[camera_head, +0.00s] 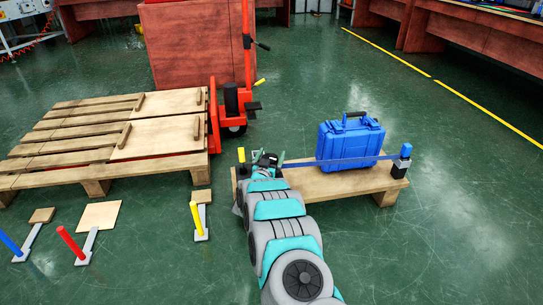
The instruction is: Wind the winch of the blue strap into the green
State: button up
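A blue strap (309,162) runs across the front of a blue hard case (345,147). The case stands upright on a low wooden platform (332,182). At its right end the strap meets a dark post with a blue top (404,153). Its left end reaches the area of my gripper (266,162). A small yellow piece (241,155) stands just left of my gripper. My arm hides the winch area, and no green mark on the winch can be made out. I cannot tell whether my gripper is open, shut or touching the winch.
A large wooden pallet (60,169) stands left, with a red pallet truck (232,104) behind. Blue (10,243), red (70,243) and yellow (195,215) levers stand on the floor at front left. The green floor is clear to the right.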

dwell(0.3)
jog(key=shift+s+a, duration=0.2)
jog(key=shift+s, duration=1.1)
jog(key=shift+s+a, duration=0.25)
jog(key=shift+s, duration=1)
jog(key=shift+s+a, duration=0.2)
jog(key=shift+s, duration=1.1)
